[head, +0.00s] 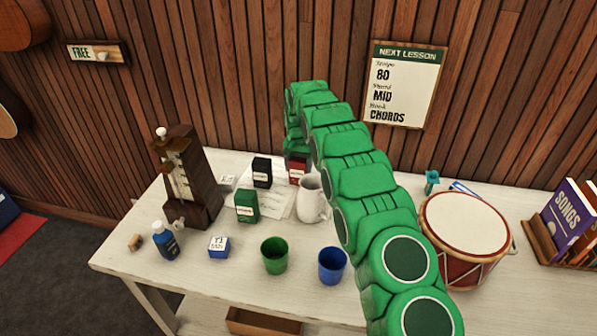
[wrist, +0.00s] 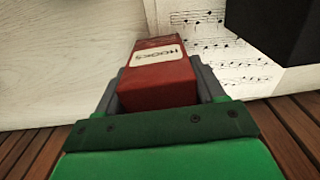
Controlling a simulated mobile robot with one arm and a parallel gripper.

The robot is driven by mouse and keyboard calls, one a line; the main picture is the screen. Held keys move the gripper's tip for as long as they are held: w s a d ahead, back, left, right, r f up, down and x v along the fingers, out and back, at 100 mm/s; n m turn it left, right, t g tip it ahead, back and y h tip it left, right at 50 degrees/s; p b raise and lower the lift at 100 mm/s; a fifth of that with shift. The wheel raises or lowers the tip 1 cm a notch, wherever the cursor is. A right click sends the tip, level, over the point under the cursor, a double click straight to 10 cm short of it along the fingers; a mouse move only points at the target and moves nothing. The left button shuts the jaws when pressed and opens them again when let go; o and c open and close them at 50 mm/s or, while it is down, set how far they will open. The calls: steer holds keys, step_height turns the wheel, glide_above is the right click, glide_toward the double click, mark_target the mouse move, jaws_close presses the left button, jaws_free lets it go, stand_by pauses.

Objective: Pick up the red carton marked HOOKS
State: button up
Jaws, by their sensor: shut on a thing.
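The red carton marked HOOKS (wrist: 158,84) sits between the two grey fingers of my gripper (wrist: 161,80) in the wrist view, with its white label upside down there. My gripper is shut on it. In the head view the red carton (head: 298,173) shows at the back of the table, behind the white mug, with my green arm (head: 350,172) reaching down to it from the right. The fingers are hardly visible there. I cannot tell whether the carton touches the table.
A black carton (head: 262,173) stands just left of the red one, and a green carton (head: 246,206) in front, by sheet music (head: 272,203). The white mug (head: 311,199) is close in front. Green (head: 274,256) and blue (head: 332,266) cups and a drum (head: 463,240) stand nearer.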

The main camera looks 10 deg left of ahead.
steer(key=shift+c, duration=0.7)
